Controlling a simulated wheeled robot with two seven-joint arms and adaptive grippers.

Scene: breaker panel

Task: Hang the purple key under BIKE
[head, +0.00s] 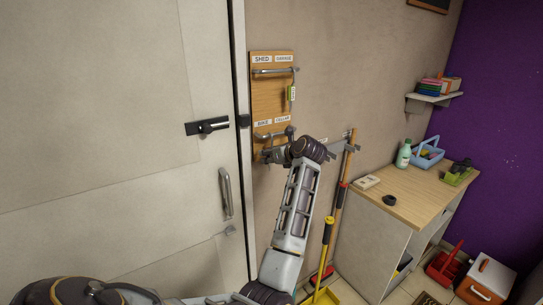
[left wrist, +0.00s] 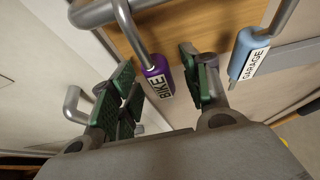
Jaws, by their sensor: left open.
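The purple key tag (left wrist: 157,82), lettered BIKE, hangs by a grey metal loop that reaches up to a grey bar in the left wrist view. My left gripper (left wrist: 156,62) is open, with its green-padded fingers on either side of the tag. In the head view my left gripper (head: 274,154) is at the lower part of the wooden key board (head: 271,92), just below the BIKE label (head: 263,123). The purple tag cannot be made out there. My right gripper is not in view.
A light blue tag (left wrist: 250,54) lettered GARAGE hangs close to the right finger. Long-handled tools (head: 343,185) and a cabinet (head: 405,195) stand to the right.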

